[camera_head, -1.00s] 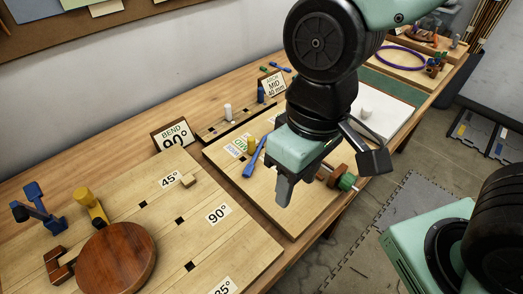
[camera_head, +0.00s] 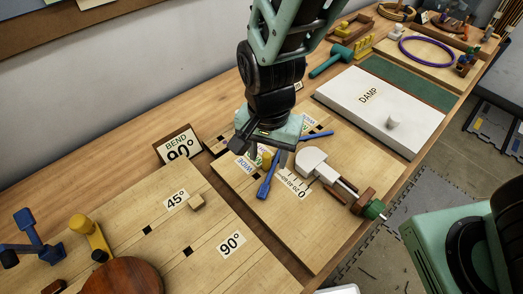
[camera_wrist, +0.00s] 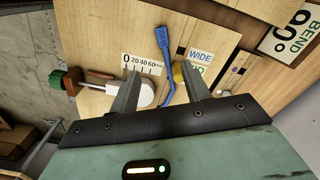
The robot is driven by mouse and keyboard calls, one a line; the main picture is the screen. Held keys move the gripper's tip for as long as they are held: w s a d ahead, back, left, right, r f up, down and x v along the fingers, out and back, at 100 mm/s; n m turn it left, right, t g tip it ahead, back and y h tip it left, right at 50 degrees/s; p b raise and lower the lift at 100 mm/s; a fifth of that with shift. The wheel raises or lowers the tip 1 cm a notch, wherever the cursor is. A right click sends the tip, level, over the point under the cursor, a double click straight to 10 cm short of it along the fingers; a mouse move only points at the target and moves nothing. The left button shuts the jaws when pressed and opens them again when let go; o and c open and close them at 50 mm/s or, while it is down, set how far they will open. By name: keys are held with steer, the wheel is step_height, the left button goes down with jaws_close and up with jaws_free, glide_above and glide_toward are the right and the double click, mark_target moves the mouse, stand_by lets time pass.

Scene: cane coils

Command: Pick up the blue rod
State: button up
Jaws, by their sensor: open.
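A blue rod with a wider ridged end (camera_head: 265,188) lies on the wooden board with the scale, beside the WIDE label. In the wrist view the blue rod (camera_wrist: 166,55) runs between my two fingers, and its lower part curves slightly. My gripper (camera_head: 267,160) is open above the board, its fingers pointing down, and it hides part of the rod in the head view. In the wrist view my gripper (camera_wrist: 159,72) has one finger to each side of the rod, with nothing held. Contact with the board cannot be told.
Another slim blue piece (camera_head: 318,135) shows just behind my gripper. A white rounded block (camera_head: 312,161) on a slide with a green knob (camera_head: 374,209) is nearby.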

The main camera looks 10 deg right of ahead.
glide_above(265, 186)
steer(key=f, duration=0.7)
steer(key=shift+s+d, duration=0.2)
steer(key=shift+s, duration=0.1)
steer(key=shift+w+a+f, duration=0.15)
steer(key=shift+f, duration=1.2)
steer(key=shift+w+a+f, duration=0.1)
steer(key=shift+f, duration=1.25)
jaws_close()
